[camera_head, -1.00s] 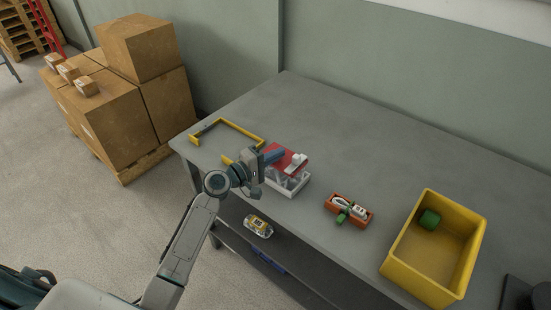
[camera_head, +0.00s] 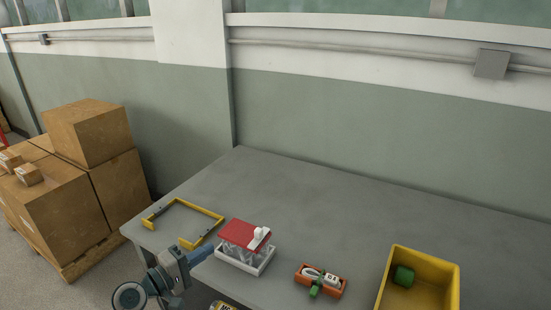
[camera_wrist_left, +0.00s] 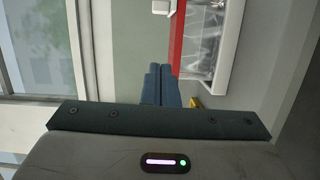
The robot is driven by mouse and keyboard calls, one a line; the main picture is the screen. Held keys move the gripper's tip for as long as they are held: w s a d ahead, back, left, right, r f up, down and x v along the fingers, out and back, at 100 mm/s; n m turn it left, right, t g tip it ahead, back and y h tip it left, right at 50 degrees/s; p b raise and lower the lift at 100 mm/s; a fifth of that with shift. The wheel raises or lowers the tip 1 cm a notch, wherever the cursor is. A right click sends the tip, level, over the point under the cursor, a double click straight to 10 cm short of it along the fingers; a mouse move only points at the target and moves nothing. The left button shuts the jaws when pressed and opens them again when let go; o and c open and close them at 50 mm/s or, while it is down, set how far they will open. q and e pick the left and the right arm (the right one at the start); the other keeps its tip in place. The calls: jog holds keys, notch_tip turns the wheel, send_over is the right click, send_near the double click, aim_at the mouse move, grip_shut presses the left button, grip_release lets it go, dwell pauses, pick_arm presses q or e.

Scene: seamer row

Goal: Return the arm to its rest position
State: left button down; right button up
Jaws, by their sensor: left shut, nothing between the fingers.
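My left gripper (camera_head: 200,254) is at the lower left of the head view, just left of a white box with a red top (camera_head: 240,237) at the table's front edge. Its blue fingers are shut with nothing between them. In the left wrist view the shut fingers (camera_wrist_left: 161,84) show in the middle, with the red-topped box (camera_wrist_left: 202,45) beyond them at upper right. I cannot tell whether the fingers touch the box. My right gripper is in neither view.
Cardboard boxes (camera_head: 92,140) are stacked at left. The table's back middle is clear.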

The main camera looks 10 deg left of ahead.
pick_arm(q)
jog(key=s+d+f+m+g+y, duration=0.2)
jog(key=s+d+f+m+g, duration=0.15)
jog(key=s+f, duration=0.3)
jog(key=s+d+f+m+g+y, duration=0.1)
jog(key=s+d+f+m+g, duration=0.15)
jog(key=s+f+m, duration=0.4)
jog(key=s+a+f+m+g+y, duration=0.1)
jog(key=s+a+g+y, duration=0.25)
jog(key=s, duration=0.55)
jog(key=s+a+m+g+y, duration=0.15)
jog(key=s+a+y, duration=0.3)
jog(key=s, duration=0.45)
notch_tip(320, 180, down, 31)
jog(key=a+n+g, duration=0.1)
jog(key=a, duration=0.1)
jog(key=s+a+f+g, duration=0.1)
jog(key=s+f, duration=1.5)
jog(key=f, duration=0.2)
jog(key=shift+s+f+g, duration=0.3)
jog(key=shift+a, duration=0.1)
